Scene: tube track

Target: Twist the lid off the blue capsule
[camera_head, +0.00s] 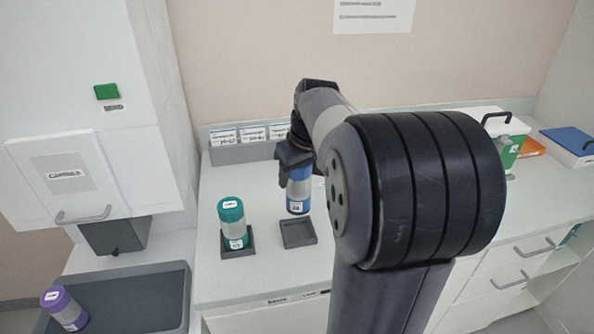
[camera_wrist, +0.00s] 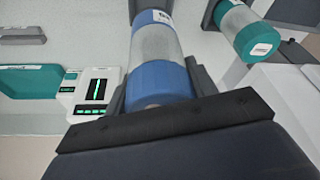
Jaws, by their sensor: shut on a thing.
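The blue capsule (camera_head: 299,190) has blue ends, a grey middle and a white label. It is roughly upright, just above or behind an empty-looking dark square holder (camera_head: 298,235) in the head view. My gripper (camera_head: 295,158) is shut on its upper end from above. In the wrist view my gripper (camera_wrist: 160,85) has its fingers on either side of the blue end of the blue capsule (camera_wrist: 157,55). The lid seam is hard to make out, and the lid appears to be on. Whether the capsule touches the holder is unclear.
A teal capsule (camera_head: 232,222) stands in a second holder to the left. Labelled boxes (camera_head: 252,133) line the wall. A white-and-teal device (camera_wrist: 94,92) shows in the wrist view. My arm hides the counter's middle.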

